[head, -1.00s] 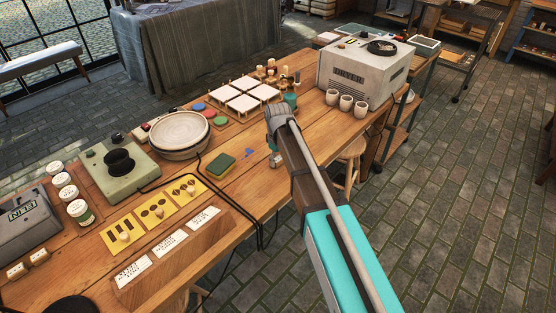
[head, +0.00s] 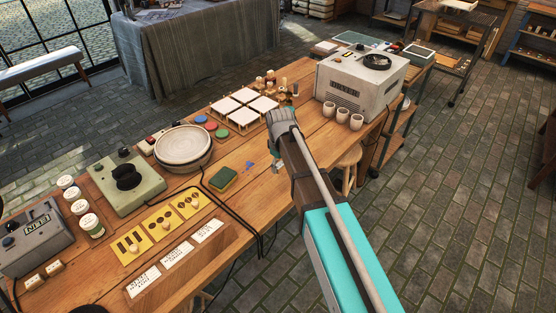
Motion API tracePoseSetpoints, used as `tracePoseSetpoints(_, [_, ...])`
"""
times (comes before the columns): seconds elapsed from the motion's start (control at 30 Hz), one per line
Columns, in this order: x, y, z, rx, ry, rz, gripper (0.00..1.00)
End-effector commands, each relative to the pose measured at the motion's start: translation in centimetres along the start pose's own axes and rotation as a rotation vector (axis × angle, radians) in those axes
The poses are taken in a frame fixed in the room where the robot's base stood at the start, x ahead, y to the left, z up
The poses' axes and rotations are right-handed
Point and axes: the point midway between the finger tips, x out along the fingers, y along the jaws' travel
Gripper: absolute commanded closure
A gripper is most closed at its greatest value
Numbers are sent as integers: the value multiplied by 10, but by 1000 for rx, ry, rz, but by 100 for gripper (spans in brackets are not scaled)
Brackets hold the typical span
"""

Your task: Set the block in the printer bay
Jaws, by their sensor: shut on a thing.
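My gripper (head: 276,160) hangs at the end of my arm over the right front part of the wooden table, right of the green sponge. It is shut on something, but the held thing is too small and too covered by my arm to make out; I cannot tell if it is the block. A grey device (head: 30,243) with a dark label stands at the table's left end. I cannot read the label or see a bay on it, so I cannot tell if it is the printer.
A pale box labelled DRYER (head: 340,83) stands at the back right, with three white cups (head: 343,115) in front. A turntable (head: 184,144), green device (head: 125,183), yellow cards (head: 161,224), white tiles (head: 226,106) and sponge (head: 222,179) cover the table (head: 255,205).

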Motion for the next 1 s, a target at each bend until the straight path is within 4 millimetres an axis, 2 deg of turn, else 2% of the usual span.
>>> tracePoseSetpoints(0.03, [-13,-4,7,0,0,0,71])
tracePoseSetpoints(0.1, [-20,-8,12,0,0,0,71])
tracePoseSetpoints(0.3, [-36,-34,49,0,0,0,71])
tracePoseSetpoints(0.5, [-47,-48,71,0,0,0,71])
tracePoseSetpoints(0.7, [-51,-55,81,0,0,0,71])
tracePoseSetpoints(1.0, [-52,-56,82,0,0,0,71])
